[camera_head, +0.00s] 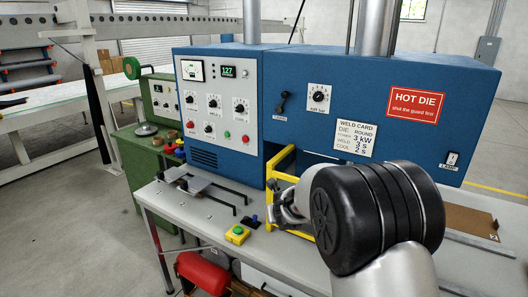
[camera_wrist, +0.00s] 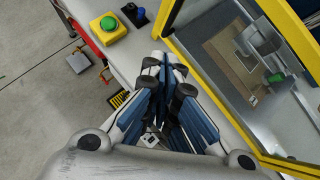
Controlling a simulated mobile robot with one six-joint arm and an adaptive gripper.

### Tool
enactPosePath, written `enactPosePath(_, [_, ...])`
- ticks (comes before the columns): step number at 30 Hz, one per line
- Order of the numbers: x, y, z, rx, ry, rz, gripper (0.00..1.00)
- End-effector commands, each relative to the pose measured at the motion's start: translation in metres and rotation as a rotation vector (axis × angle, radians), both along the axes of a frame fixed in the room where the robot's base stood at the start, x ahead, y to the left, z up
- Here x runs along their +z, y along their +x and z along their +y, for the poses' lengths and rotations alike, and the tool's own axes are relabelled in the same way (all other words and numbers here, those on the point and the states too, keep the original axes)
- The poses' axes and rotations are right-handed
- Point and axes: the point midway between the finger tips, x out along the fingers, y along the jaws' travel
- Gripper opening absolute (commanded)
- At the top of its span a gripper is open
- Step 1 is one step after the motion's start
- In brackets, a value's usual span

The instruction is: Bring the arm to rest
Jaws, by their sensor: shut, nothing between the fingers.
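My gripper (camera_wrist: 166,72) points down over the front edge of the welder's table in the wrist view, with its fingers together and nothing between them. In the head view my gripper (camera_head: 280,207) shows only partly, left of my black wrist joint, in front of the yellow guard frame (camera_head: 269,190). In the wrist view the guard frame (camera_wrist: 207,92) stands close to the right of the fingers; I cannot tell whether they touch it. The blue welder (camera_head: 300,95) stands behind my arm. My arm hides part of the guard and the die area.
A yellow box with a green button (camera_head: 237,235) sits on the table (camera_head: 190,212) near its front edge. A small blue-and-black switch (camera_head: 252,221) is beside it. A red cylinder (camera_head: 203,272) is below the table. A brown board (camera_head: 470,222) lies at right. Open floor (camera_head: 70,215) is at left.

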Motion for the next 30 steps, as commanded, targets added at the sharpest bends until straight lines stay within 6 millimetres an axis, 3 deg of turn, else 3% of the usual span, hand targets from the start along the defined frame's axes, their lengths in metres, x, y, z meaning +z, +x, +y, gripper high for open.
enactPosePath(5, [0.070, -0.043, 0.019, 0.435, -0.263, -0.120, 0.00])
enactPosePath(9, [0.106, -0.109, 0.031, 0.843, -0.554, -0.206, 0.00])
enactPosePath(12, [0.116, -0.165, 0.033, 1.123, -0.774, -0.248, 0.00])
enactPosePath(17, [0.107, -0.262, 0.019, 1.558, -1.130, -0.266, 0.00])
enactPosePath(21, [0.081, -0.344, -0.011, 1.926, -1.413, -0.216, 0.00])
enactPosePath(24, [0.061, -0.391, -0.035, 2.151, -1.558, -0.151, 0.00])
enactPosePath(27, [0.046, -0.424, -0.056, 2.320, -1.650, -0.084, 0.00])
enactPosePath(30, [0.037, -0.443, -0.070, 2.425, -1.695, -0.033, 0.00])
